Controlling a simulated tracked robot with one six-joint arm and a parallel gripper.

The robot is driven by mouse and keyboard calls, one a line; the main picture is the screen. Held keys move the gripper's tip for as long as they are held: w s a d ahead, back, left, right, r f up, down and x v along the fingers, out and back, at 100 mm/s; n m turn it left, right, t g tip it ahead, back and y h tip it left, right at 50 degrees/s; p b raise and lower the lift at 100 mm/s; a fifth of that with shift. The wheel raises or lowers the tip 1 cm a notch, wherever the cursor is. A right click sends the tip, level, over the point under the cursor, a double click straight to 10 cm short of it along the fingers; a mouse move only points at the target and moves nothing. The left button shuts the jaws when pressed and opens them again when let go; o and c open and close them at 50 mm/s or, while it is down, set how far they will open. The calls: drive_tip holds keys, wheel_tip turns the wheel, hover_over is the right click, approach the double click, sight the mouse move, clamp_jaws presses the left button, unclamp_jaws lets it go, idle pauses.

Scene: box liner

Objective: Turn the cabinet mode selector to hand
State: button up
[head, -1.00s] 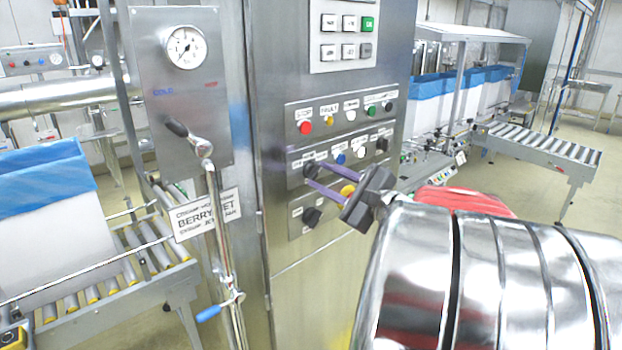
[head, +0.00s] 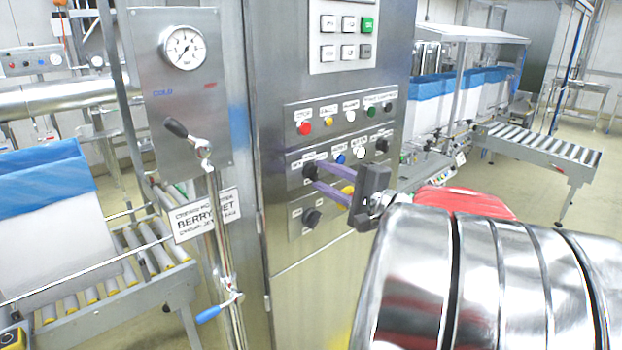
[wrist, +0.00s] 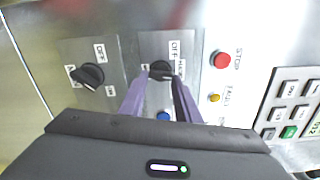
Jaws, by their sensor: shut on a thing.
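The mode selector is a black rotary knob (head: 309,172) at the left end of the middle row on the steel cabinet. In the wrist view the knob (wrist: 160,69) sits between the tips of my two purple fingers, with labels beside it that seem to read OFF and HAND. My gripper (head: 312,170) is shut on this knob, and it also shows in the wrist view (wrist: 161,76). The fingers hide part of the knob, and I cannot tell exactly which mark its pointer faces.
A second black knob (head: 311,217) is below, also in the wrist view (wrist: 89,76). A red stop button (head: 304,128) and a yellow lamp (head: 329,122) are above. A blue button (head: 340,159) is close to my fingers. A keypad (head: 343,38) is higher up.

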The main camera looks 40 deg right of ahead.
drive_tip(key=shift+a+f+n, duration=0.15)
drive_tip(key=shift+f+n, duration=0.05)
drive_tip(key=shift+n, duration=0.9)
drive_tip(key=o, duration=1)
drive_tip(key=shift+r, duration=0.15)
drive_tip(key=shift+o, duration=0.2)
drive_tip(key=shift+s, duration=0.1)
drive_tip(key=s, duration=1.3)
drive_tip(key=shift+s+d, duration=0.25)
drive_tip(key=shift+s, duration=0.1)
